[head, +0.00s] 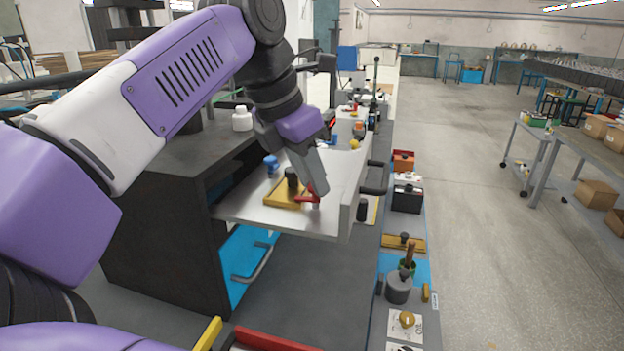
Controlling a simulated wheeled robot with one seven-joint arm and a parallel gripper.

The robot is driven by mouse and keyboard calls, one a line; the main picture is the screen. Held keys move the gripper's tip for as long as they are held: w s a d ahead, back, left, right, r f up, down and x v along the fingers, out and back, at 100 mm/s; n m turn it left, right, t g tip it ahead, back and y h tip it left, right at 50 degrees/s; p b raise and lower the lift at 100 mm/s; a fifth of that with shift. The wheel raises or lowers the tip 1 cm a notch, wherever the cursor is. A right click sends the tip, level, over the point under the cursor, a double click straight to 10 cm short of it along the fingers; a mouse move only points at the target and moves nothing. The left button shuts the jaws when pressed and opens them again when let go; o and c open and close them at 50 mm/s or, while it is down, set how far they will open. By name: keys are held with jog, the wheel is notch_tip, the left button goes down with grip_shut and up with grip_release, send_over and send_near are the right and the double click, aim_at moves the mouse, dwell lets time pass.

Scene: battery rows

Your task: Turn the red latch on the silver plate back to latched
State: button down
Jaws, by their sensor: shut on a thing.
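The red latch (306,197) is small in the head view, on the pale inside of a pulled-out drawer (246,209), near its front right corner. My gripper (317,192) reaches down from the upper left, with its fingertips at the latch. It is shut on the latch, and its fingers hide part of it. A small silver-grey piece (316,204) shows just below the fingertips. I cannot make out the outline of a separate silver plate or the latch's exact angle.
A yellow block (283,198) with a black knob (291,177) stands just left of the latch. A blue object (271,164) and a white bottle (242,118) are farther back. The drawer's front panel (348,203) rises close on the right. Open floor (480,230) lies farther right.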

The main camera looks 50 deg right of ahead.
jog(key=shift+m, duration=0.6)
jog(key=shift+g, duration=0.3)
jog(key=c, duration=1.2)
grip_release()
jog(key=shift+o, duration=0.2)
jog(key=v, duration=0.7)
jog(key=shift+r, duration=0.4)
jog(key=shift+w, duration=0.1)
